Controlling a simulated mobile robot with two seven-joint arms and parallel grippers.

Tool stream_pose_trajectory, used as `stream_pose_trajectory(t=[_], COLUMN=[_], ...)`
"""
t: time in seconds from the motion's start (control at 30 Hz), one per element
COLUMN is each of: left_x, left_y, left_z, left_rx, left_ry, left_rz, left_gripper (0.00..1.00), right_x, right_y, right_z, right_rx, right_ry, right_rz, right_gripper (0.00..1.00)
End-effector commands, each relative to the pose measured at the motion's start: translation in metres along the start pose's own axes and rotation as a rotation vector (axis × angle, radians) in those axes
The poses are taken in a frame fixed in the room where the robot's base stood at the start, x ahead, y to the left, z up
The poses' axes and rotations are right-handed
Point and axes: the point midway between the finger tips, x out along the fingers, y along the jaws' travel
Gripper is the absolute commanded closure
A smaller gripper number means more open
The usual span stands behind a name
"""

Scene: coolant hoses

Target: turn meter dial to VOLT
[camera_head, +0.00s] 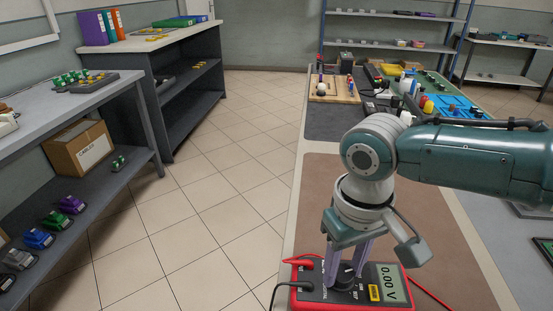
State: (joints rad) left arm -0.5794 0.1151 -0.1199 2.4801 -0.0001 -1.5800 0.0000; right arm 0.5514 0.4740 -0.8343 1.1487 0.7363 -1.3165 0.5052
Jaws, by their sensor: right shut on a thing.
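The red multimeter (311,291) lies on the brown mat at the near edge of the bench. Its screen reads 0.00 V, and a yellow button shows beside the screen. The black round dial (345,277) is on the meter's face, left of the screen. My right gripper (345,275) points down over the meter, its purple fingers shut on the dial. The fingers partly cover the dial, and I cannot read where its pointer stands. My left gripper is not in view.
Red and black test leads run from the meter's left end; a red wire lies at its right. A wooden board (334,97) and a blue tray (455,106) stand farther back. The brown mat (313,190) is bare left of my arm. Shelves stand across the tiled floor.

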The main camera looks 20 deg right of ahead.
Motion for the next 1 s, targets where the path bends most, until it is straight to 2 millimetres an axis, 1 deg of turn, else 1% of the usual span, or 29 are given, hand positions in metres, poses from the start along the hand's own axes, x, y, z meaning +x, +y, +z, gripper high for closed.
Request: stream_pose_trajectory(t=[0.1,0.13,0.37,0.4,0.67,0.77,1.0], left_x=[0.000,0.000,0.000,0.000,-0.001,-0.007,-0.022], left_y=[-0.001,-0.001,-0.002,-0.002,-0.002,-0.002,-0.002], left_z=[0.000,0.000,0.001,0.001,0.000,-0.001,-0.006], left_rx=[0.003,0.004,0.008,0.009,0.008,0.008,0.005], left_ry=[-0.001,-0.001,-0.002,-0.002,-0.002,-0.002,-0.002], left_rz=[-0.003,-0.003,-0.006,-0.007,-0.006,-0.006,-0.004], left_gripper=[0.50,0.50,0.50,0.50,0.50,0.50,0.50], right_x=[0.000,0.000,0.000,0.000,-0.003,-0.015,-0.064], right_y=[0.000,0.000,0.000,0.000,0.000,0.000,0.000], right_z=[0.000,0.000,0.000,0.000,0.000,-0.001,-0.001], right_rx=[-0.001,-0.001,-0.001,-0.001,-0.002,-0.002,-0.004], right_ry=[0.002,0.002,0.001,0.001,0.001,0.003,0.005], right_rz=[0.001,0.001,0.001,0.001,0.000,-0.001,0.000], right_gripper=[1.00,0.52,0.26,0.25,0.25,0.25,0.25])
